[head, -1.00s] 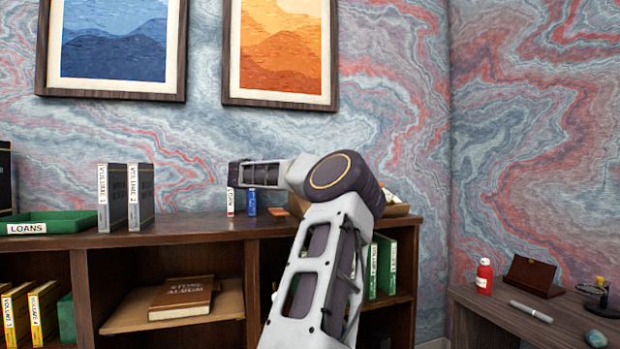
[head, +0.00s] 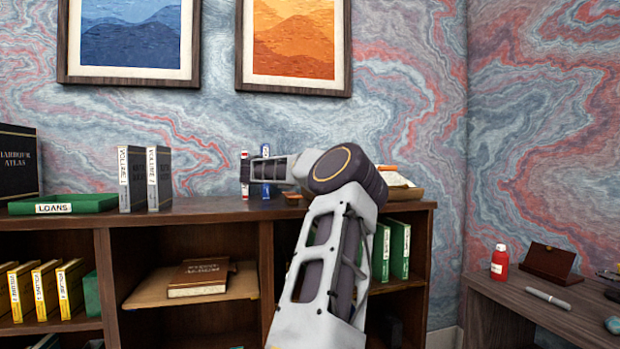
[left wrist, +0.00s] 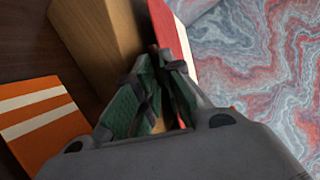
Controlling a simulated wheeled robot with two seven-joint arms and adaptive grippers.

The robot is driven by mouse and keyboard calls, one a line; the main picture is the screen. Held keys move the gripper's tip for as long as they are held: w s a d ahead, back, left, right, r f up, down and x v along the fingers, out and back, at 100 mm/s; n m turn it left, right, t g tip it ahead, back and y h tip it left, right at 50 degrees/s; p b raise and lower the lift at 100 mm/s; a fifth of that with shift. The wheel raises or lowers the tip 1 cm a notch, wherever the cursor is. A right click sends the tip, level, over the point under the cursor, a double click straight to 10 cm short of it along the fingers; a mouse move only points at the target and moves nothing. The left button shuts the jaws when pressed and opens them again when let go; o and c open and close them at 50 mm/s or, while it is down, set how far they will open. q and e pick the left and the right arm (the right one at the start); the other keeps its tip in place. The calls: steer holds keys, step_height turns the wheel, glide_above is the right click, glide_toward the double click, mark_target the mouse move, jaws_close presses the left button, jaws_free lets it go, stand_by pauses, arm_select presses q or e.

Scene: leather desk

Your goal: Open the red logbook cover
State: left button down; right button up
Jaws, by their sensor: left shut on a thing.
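The red logbook (left wrist: 172,32) shows in part in the left wrist view as a red strip with a pale band beside it, near the top centre. My left gripper (left wrist: 158,62), with green-padded fingers, is shut at the logbook's near edge. The fingers hide the exact contact, but they appear to hold its red cover. In the head view my arm blocks the shelf-top area behind it. I cannot make out the logbook or the fingertips there. My right gripper is in neither view.
A tan block-like object (left wrist: 98,35) stands close left of the fingers, and an orange item with white stripes (left wrist: 42,112) lies lower left. A red bottle (head: 499,262) stands on the right desk.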

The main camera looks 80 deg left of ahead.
arm_select(q)
steer(key=c, duration=1.5)
jaws_free()
steer(key=shift+s, duration=0.1)
steer(key=shift+v, duration=6)
steer(key=shift+f, duration=0.15)
